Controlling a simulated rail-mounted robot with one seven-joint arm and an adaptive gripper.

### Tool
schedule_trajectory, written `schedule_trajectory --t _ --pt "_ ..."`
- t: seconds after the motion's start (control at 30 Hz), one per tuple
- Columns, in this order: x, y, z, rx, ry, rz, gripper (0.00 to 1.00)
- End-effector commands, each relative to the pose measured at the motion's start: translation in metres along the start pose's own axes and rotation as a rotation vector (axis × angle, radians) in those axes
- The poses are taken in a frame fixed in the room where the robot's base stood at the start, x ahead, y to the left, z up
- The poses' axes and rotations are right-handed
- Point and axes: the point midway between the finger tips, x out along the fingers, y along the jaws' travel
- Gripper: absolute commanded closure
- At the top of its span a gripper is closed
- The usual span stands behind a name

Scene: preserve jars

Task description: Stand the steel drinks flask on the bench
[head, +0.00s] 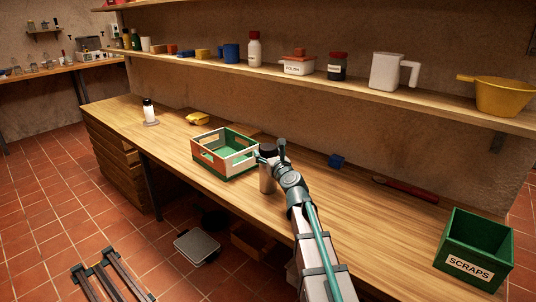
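A steel drinks flask (267,182) with a dark top is at the end of my arm, upright or nearly so, just right of the open-sided crate. Its base shows against the wooden bench (225,198); I cannot tell whether it touches the wood or hangs just above it. My gripper (268,161) is at the flask's upper part, close against it. The fingers are too small and too hidden by the wrist to show whether they are closed on it.
A green, white and orange crate (208,160) stands left of the flask. A green SCRAPS bin (466,268) is at the right end. A loaded shelf (350,88) runs above.

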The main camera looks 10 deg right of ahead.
Motion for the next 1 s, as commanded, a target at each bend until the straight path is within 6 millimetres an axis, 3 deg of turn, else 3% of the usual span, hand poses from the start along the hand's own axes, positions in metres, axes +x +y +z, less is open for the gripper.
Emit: schedule_trajectory --t 0.5,0.77,1.0 --pt "-0.001 0.0 0.005 0.0 0.0 0.0 0.1" --pt "-0.034 0.001 0.003 0.0 0.0 0.0 0.1" --pt "-0.082 0.001 0.003 0.0 0.0 -0.002 0.1"
